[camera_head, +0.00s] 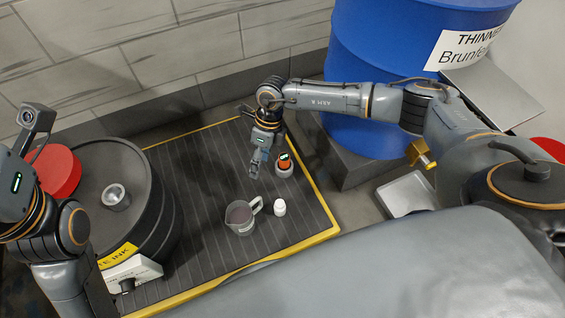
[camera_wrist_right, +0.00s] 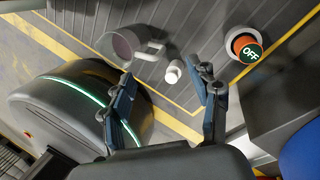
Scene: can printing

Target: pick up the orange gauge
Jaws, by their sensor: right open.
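The orange gauge (camera_head: 284,161) sits in a round grey holder (camera_head: 285,171) on the ribbed dark mat, near its right yellow edge. In the right wrist view the gauge (camera_wrist_right: 240,42) shows a green face reading OFF, up and to the right of the fingers. My right gripper (camera_head: 256,172) is open and empty, just left of the gauge in the head view and apart from it. It also shows in the right wrist view (camera_wrist_right: 163,76) with its fingers spread. Part of my left arm shows at the left edge of the head view, but its gripper is not visible.
A measuring jug (camera_head: 239,215) and a small white bottle (camera_head: 280,208) stand in front of the gauge on the mat (camera_head: 200,215). A dark drum (camera_head: 160,222) with a metal cup (camera_head: 116,197) is at left. A blue barrel (camera_head: 375,75) stands behind right.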

